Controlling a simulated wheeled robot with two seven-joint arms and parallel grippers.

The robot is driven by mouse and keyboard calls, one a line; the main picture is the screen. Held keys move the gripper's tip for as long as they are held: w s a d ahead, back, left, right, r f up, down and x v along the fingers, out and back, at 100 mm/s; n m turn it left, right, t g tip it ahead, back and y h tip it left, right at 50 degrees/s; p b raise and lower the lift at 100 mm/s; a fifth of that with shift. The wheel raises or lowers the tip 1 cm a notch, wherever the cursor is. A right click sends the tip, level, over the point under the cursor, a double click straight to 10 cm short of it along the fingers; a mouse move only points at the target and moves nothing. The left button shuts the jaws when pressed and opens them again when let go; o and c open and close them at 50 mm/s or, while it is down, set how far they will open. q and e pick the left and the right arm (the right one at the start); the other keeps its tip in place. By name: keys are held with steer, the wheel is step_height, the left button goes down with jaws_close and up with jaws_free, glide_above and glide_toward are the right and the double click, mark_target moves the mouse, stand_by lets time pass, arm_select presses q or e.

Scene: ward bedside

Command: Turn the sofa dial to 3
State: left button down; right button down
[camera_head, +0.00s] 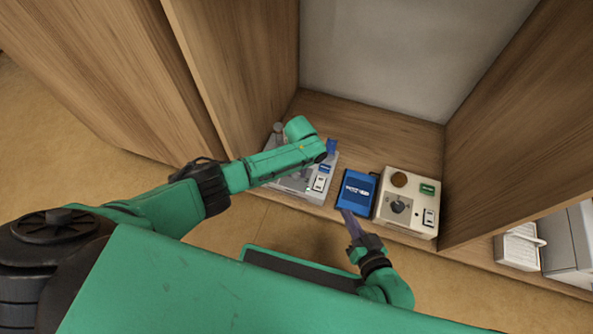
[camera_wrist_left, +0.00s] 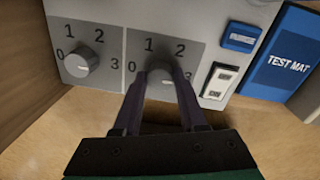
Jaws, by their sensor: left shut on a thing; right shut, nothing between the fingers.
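A grey panel (camera_wrist_left: 105,25) in the left wrist view carries two grey dials, each marked 0, 1, 2 and 3. The left dial (camera_wrist_left: 80,62) stands free. My left gripper (camera_wrist_left: 160,84) is shut on the right dial (camera_wrist_left: 161,90), one finger on each side of it. A pale mark on the right dial faces about toward its 3. No name for either dial is legible. In the head view my left arm covers most of this grey unit (camera_head: 325,188) and the dials. My right gripper (camera_head: 347,214) is shut and empty, in front of the shelf.
A blue test mat block (camera_wrist_left: 290,55) sits just right of the grey unit; it also shows in the head view (camera_head: 357,190). Right of it is a cream box (camera_head: 420,207) with a knob and green label. Wooden walls (camera_head: 500,150) flank the shelf.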

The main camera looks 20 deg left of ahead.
mark_target(297, 173)
arm_select(q)
steer(key=shift+s+m, duration=0.1)
steer(key=shift+m, duration=0.5)
steer(key=shift+c, duration=2.3)
jaws_free()
step_height(297, 173, up, 7)
steer(key=p, duration=0.4)
steer(key=shift+d+r+p, duration=0.15)
steer(key=shift+r+p, duration=0.05)
steer(key=shift+p, duration=0.15)
step_height(297, 173, up, 7)
steer(key=p, duration=0.3)
steer(key=shift+d, duration=0.2)
arm_select(e)
steer(key=d+r+n+g+h, duration=0.1)
steer(key=d+r+g+h, duration=0.2)
steer(key=d+r+g, duration=0.2)
step_height(297, 173, up, 2)
steer(key=shift+s+d+r, duration=0.2)
steer(key=shift+s+d, duration=0.2)
steer(key=shift+d, duration=0.3)
